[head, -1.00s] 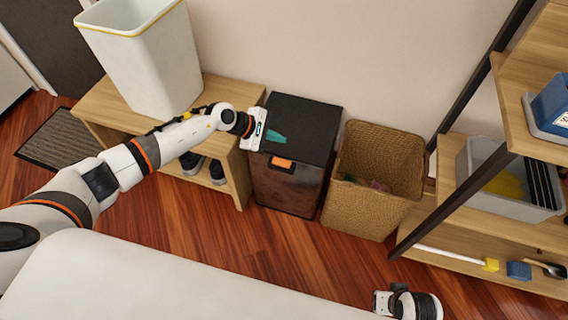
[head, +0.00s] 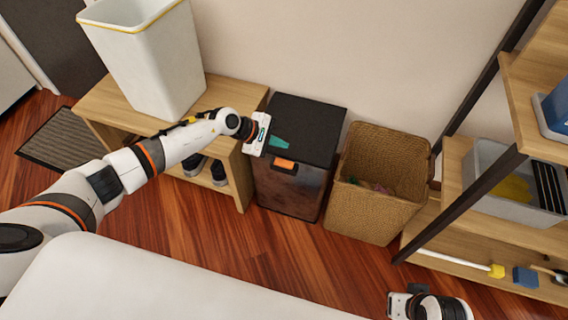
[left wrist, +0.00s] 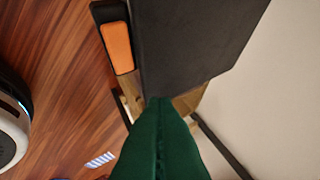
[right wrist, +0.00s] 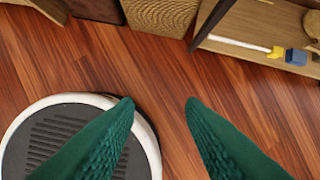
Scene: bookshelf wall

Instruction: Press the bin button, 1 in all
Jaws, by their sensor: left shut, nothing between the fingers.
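The bin (head: 292,192) is a dark box with a black lid (head: 308,122), standing on the floor between the bench and a wicker basket. Its orange button (head: 285,163) is at the front edge of the lid; the button also shows in the left wrist view (left wrist: 118,47). My left gripper (head: 288,146) is shut and empty, its green fingers over the lid's front part, just behind the button. In the left wrist view the fingertips (left wrist: 160,101) appear apart from the button. My right gripper (right wrist: 160,102) is open and empty above the floor.
A wooden bench (head: 243,165) with a white bin (head: 150,65) and shoes stands left of the button bin. The wicker basket (head: 365,210) is close on its right. A shelf (head: 490,250) with a grey tub (head: 490,190) is at right. The floor in front is clear.

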